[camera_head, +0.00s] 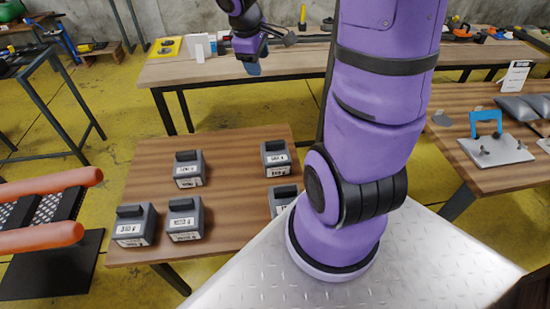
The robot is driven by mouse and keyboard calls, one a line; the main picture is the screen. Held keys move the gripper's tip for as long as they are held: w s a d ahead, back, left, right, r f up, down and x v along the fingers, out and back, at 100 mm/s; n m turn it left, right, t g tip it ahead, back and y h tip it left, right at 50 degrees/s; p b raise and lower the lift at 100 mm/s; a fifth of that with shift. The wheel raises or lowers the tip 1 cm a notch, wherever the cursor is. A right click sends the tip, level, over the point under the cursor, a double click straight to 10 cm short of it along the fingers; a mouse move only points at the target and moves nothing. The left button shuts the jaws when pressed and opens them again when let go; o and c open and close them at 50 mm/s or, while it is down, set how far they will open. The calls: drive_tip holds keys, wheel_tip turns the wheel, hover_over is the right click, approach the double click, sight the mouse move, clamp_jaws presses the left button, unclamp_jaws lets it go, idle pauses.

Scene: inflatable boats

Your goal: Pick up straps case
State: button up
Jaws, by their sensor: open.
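Several small dark grey cases with black handles and white labels stand on the wooden table at the lower left. One case (189,171) is at the back left and one case (276,161) at the back right. One case (133,227) is at the front left, with another case (185,221) beside it. A further case (281,200) at the right is partly hidden by my arm. The labels are too small to tell which is the straps case. My gripper (253,65) is small in view, open, above the far workbench and apart from the cases.
The wooden table (230,215) has bare room in its middle. The far workbench (210,73) carries a yellow item (166,47) and white cards. Orange tubes (50,210) stand at left. A right table (455,110) holds a plate with a blue handle (487,120).

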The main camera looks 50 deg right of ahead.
drive_tip(key=w+d+f+n+g+y, duration=0.1)
drive_tip(key=d+f, duration=0.2)
drive_tip(key=f, duration=0.3)
drive_tip(key=w+d+f+n, duration=0.1)
drive_tip(key=d+f+n, duration=0.15)
drive_tip(key=f, duration=0.35)
drive_tip(key=n+y, duration=0.2)
hover_over(275, 142)
wheel_tip(275, 142, down, 13)
drive_tip(key=shift+y, duration=0.3)
drive_tip(key=f, duration=0.5)
drive_tip(key=shift+d+f, duration=0.3)
drive_tip(key=shift+f, duration=0.1)
drive_tip(key=shift+a+f, duration=0.2)
drive_tip(key=shift+f, duration=0.6)
drive_tip(key=shift+a+f, duration=0.2)
drive_tip(key=shift+f, duration=0.55)
drive_tip(key=shift+d+f, duration=0.1)
drive_tip(key=shift+f, duration=0.95)
clamp_jaws()
